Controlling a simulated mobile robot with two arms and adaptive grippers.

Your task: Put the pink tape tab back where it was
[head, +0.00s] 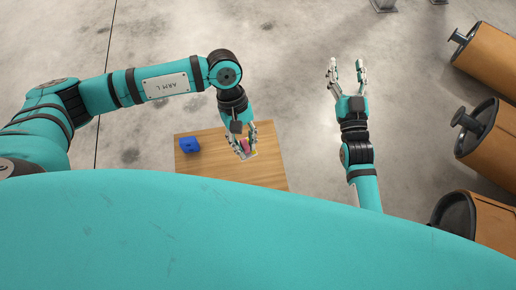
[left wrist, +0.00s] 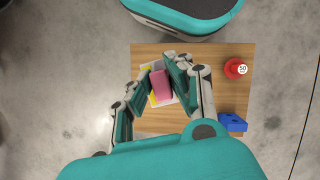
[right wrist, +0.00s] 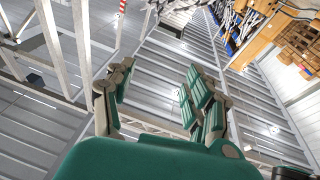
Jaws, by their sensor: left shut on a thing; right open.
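The pink tape tab (left wrist: 161,86) is a pink block between the fingers of my left gripper (left wrist: 161,66), which is shut on it. In the head view the pink tab (head: 246,145) shows only in part between the fingers. A white, flat piece with yellow (left wrist: 152,99) lies under or just beside the tab; the fingers hide much of it. I cannot tell whether the tab touches it. My right gripper (head: 347,66) is open and empty, out over the floor to the right of the table.
The wooden table (head: 215,168) also bears a blue block (head: 189,145). A red round weight marked 50 (left wrist: 235,68) stands on it in the left wrist view. Brown cylinders (head: 491,138) lie along the right.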

